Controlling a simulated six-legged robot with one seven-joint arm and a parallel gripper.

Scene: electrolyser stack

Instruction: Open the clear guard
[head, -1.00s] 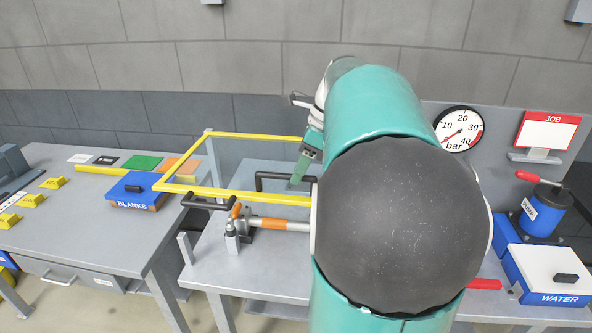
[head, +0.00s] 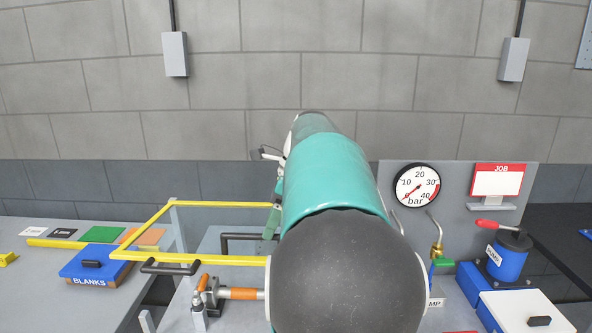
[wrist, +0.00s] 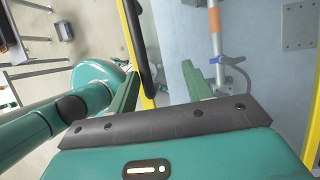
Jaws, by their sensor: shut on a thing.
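The clear guard (head: 155,228) has a yellow frame that stands out level above the grey bench. Its see-through panel is hard to make out. A short black handle (head: 170,268) sits along the front rail, and another black handle (head: 238,237) shows behind that rail. My gripper (head: 272,218) is at the right end of this second handle, partly hidden by my arm. In the wrist view a black handle (wrist: 143,45) runs beside the yellow rail (wrist: 130,35) down to my green fingers (wrist: 158,82). The fingers are shut on the handle; the exact contact is unclear.
An orange-handled clamp (head: 240,293) stands below the front rail. The blue BLANKS box (head: 95,268) is on the left bench. On the right are a gauge (head: 417,186), a JOB sign (head: 498,180), the blue pump (head: 508,255) and a white-lidded box (head: 525,312). My arm hides the middle.

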